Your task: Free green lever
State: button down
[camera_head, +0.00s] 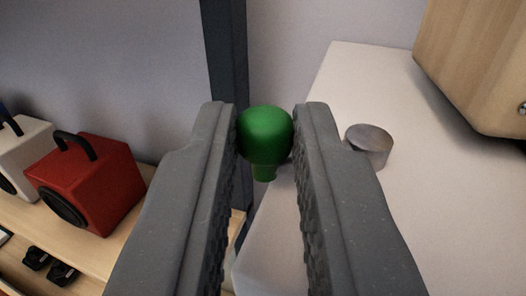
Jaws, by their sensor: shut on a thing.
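The green lever (265,136) shows in the head camera view as a rounded green knob with a narrower neck below it. It sits at the upper middle of the picture, between the fingertips of my gripper (266,128). The two grey ridged fingers are shut on the knob, one at its left side and one at its right. What the neck joins onto below is hidden or too dark to tell.
A white surface (440,215) fills the right, with a grey metal cylinder (369,146) close to my right finger. A wooden box (475,60) stands at upper right. A dark post (226,60) rises behind the lever. A red speaker (100,180) and a white one (22,150) stand on a wooden shelf (125,235) at left.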

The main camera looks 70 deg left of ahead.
jog(key=shift+a+m+t+h+b, duration=0.25)
jog(key=shift+m+t+h+b, duration=0.25)
jog(key=shift+m+t+b, duration=0.8)
jog(key=shift+s+a+r+t+h+b, duration=0.1)
jog(key=shift+a+r+t+h+b, duration=0.15)
jog(key=shift+t+h+b, duration=0.55)
jog(key=shift+a+f+m+b, duration=0.2)
jog(key=shift+m+b, duration=0.1)
jog(key=shift+m, duration=0.1)
jog(key=shift+t, duration=0.3)
jog(key=c, duration=1.4)
grip_release()
jog(key=shift+o, duration=0.2)
